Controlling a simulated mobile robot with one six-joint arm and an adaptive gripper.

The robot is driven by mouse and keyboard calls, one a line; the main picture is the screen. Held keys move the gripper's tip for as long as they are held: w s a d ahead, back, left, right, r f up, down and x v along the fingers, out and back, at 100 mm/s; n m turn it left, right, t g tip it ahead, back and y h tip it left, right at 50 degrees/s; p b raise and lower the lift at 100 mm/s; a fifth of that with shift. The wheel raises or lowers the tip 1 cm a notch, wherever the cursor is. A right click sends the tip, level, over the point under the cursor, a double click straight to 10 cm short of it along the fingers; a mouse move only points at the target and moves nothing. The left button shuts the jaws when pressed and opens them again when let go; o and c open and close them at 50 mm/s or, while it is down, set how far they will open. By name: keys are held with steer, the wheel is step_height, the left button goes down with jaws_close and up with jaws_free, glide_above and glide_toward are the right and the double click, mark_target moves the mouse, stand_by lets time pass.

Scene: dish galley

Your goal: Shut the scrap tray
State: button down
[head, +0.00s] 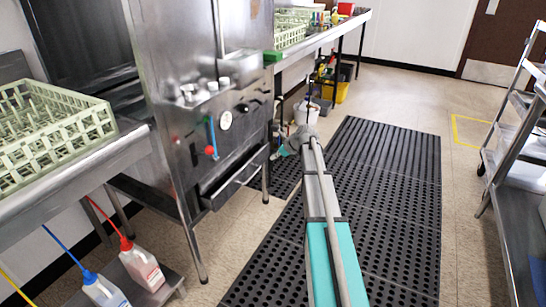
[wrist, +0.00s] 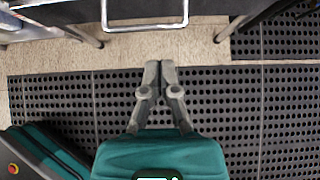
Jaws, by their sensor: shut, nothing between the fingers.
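The scrap tray (head: 232,184) is a low metal drawer under the front of the steel dishwasher. Its front appears to stand out a little from the machine; how far is hard to tell. In the wrist view a bright bar handle (wrist: 145,28) shows at the top edge, apparently the tray's, beyond my fingertips. My gripper (wrist: 160,66) is shut and empty over the black floor mat, with a visible gap between its tips and the handle. In the head view my arm reaches forward over the mat, and the fingers are hard to make out.
The steel dishwasher (head: 225,115) stands left of my arm, its legs on the floor. A green dish rack (head: 55,135) sits on the left counter. Bottles (head: 142,268) stand on a low shelf. Black mats (head: 385,170) cover clear floor; a metal cart (head: 510,190) is at right.

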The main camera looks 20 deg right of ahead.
steer(key=c, duration=0.8)
jaws_free()
steer(key=shift+f+b, duration=0.25)
steer(key=shift+b, duration=0.1)
steer(key=shift+o, duration=0.6)
steer(key=f+n+b, duration=0.1)
steer(key=n+b, duration=0.1)
steer(key=shift+s+a+f+n+t+y+b, duration=0.1)
steer(key=shift+s+f+n+t+y+b, duration=0.2)
steer(key=shift+f+t, duration=0.1)
steer(key=n+t+y+b, duration=0.3)
steer(key=n+t+b, duration=0.1)
steer(key=n+b, duration=1.1)
glide_toward(254, 174)
steer(key=s+d, duration=0.2)
steer(key=s, duration=0.1)
steer(key=shift+w+d+f, duration=0.1)
steer(key=shift+d+f, duration=0.05)
steer(key=shift+w, duration=0.1)
steer(key=shift+r+b+x, duration=0.2)
steer(key=shift+b+x, duration=0.5)
steer(key=shift+x, duration=2.7)
steer(key=shift+r+b+x, duration=0.2)
steer(key=shift+b+x, duration=0.5)
steer(key=shift+x, duration=2.75)
